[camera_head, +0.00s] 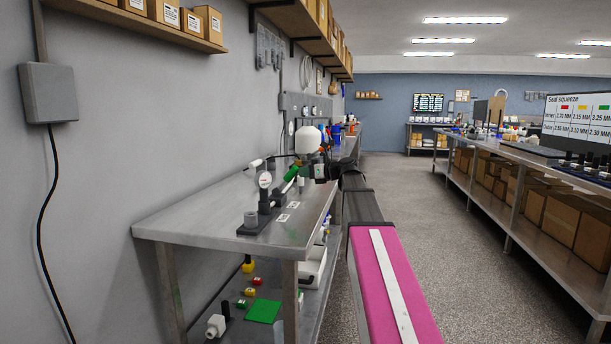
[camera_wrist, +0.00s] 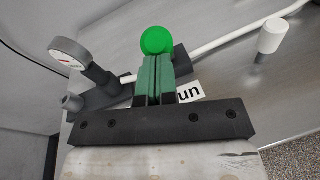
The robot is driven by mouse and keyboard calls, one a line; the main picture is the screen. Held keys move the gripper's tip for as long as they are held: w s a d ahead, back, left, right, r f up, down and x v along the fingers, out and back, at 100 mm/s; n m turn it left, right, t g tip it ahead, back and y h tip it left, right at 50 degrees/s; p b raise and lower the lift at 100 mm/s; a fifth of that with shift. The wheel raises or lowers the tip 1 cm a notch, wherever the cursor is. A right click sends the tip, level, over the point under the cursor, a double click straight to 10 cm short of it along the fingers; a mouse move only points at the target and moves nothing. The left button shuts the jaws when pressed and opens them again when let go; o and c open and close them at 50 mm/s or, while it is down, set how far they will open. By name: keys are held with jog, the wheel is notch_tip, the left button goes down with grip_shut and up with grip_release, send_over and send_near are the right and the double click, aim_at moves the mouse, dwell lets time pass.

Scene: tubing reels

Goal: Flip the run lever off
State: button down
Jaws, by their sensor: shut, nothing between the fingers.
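The run lever shows in the wrist view as a bright green ball knob (camera_wrist: 156,40) just beyond my fingertips. My gripper (camera_wrist: 155,62) has its two green fingers pressed together, with nothing between them. The tips overlap the knob's lower edge in the picture; I cannot tell whether they touch it. The lever's shaft is hidden behind the fingers. A white label (camera_wrist: 189,92) reading "un" is partly covered by the fingers. In the head view my gripper (camera_head: 291,178) is over the steel bench (camera_head: 195,222); the lever cannot be made out clearly there.
A round dial gauge (camera_wrist: 70,54) stands left of the fingers; it also shows in the head view (camera_head: 265,180). A white tube (camera_wrist: 225,37) runs to the right past the knob. A white-capped post (camera_wrist: 271,36) stands further right. The bench's near left corner is clear.

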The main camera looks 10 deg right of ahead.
jog(key=shift+a+r, duration=0.15)
jog(key=shift+r, duration=0.1)
jog(key=w+a+r+g+h, duration=0.1)
jog(key=a+h, duration=0.1)
jog(key=w+a+r+g+h, duration=0.1)
jog(key=a+r+h, duration=0.1)
jog(key=a, duration=0.1)
jog(key=w+a+r+n+g+h, duration=0.1)
jog(key=a+r+h, duration=0.1)
jog(key=shift+w+a+g+h, duration=0.2)
jog(key=shift+a+g+h, duration=0.1)
jog(key=shift+h, duration=0.1)
jog(key=shift+w+a+r+h, duration=0.1)
jog(key=shift+w+a+h, duration=0.1)
jog(key=shift+a, duration=0.35)
jog(key=shift+w+a+r+h, duration=0.1)
jog(key=shift+w+a, duration=0.1)
jog(key=shift+a, duration=0.35)
